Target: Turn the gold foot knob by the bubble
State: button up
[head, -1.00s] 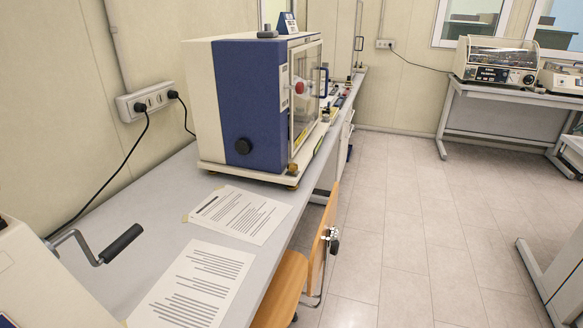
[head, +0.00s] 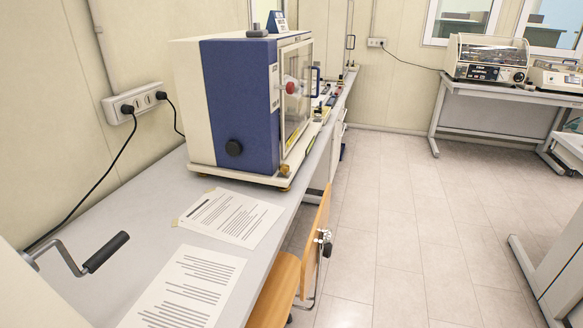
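A cream and blue testing machine (head: 238,110) with a glazed front door stands on the grey bench along the left wall. A small gold foot knob (head: 284,187) shows under the near front corner of its cream base plate. A small round gold part (head: 285,170) sits just above it on the plate; I cannot tell whether this is the bubble. The knob is too small to read its turn. My gripper is not in any view.
Two printed sheets (head: 228,217) lie on the bench (head: 110,235) before the machine. A crank handle (head: 105,252) juts in at lower left. A wooden chair (head: 275,290) stands against the bench edge. The tiled floor (head: 400,230) to the right is clear.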

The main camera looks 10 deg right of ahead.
aim_at(284, 169)
jog(key=i+l+z, duration=0.1)
jog(key=l, duration=0.3)
jog(key=i+l+z, duration=0.1)
jog(key=i+l, duration=0.2)
jog(key=i+l+z, duration=0.1)
jog(key=l, duration=0.4)
jog(key=i, duration=0.1)
